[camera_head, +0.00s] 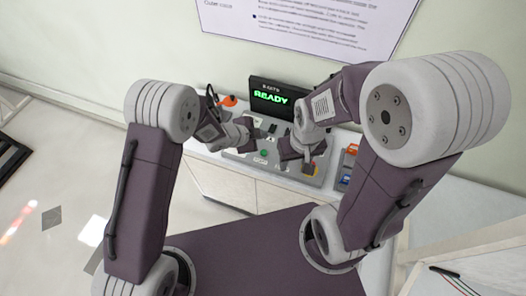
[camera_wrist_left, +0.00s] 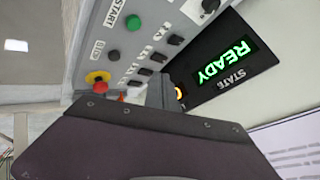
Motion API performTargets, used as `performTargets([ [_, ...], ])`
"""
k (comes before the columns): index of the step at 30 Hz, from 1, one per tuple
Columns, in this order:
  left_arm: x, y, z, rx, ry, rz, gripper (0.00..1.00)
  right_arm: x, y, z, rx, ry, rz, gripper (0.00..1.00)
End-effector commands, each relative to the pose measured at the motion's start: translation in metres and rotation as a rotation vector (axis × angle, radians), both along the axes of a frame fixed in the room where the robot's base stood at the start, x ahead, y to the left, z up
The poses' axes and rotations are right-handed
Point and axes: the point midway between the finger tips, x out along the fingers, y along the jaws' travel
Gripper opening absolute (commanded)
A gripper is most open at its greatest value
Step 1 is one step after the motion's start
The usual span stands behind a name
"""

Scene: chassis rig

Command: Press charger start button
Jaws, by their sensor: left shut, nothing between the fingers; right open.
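The charger's sloped grey control panel (camera_head: 240,158) has a green start button (camera_head: 264,153) at its front. In the left wrist view the green button (camera_wrist_left: 133,22) sits near the top, beside the printed word START. My left gripper (camera_head: 256,133) is shut and empty, above the panel and behind the green button in the head view. In the left wrist view its grey fingertips (camera_wrist_left: 160,92) point at the panel, below the row of black switches and apart from the green button. My right gripper (camera_head: 307,156) is open above the panel's right side.
A black screen (camera_wrist_left: 225,62) reads READY in green. A red stop knob on a yellow base (camera_wrist_left: 98,80) and several black switches (camera_wrist_left: 158,57) share the panel. An orange item (camera_head: 228,101) lies left of the screen. A poster (camera_head: 310,22) hangs on the wall.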

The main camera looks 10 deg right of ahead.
Motion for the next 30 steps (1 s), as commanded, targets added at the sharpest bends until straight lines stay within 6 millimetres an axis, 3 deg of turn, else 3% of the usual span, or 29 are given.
performTargets([
  [11,0.0,0.001,-0.011,0.0,0.0,0.002,0.0,0.0,0.0,-0.01,0.0,0.0,0.0,0.5],
  [24,0.0,0.001,-0.073,0.0,0.0,0.002,0.0,0.0,0.0,-0.063,0.0,0.0,0.0,0.5],
  [30,0.0,0.001,-0.089,0.0,0.0,0.002,0.0,0.0,0.0,-0.077,0.0,0.0,0.0,0.5],
])
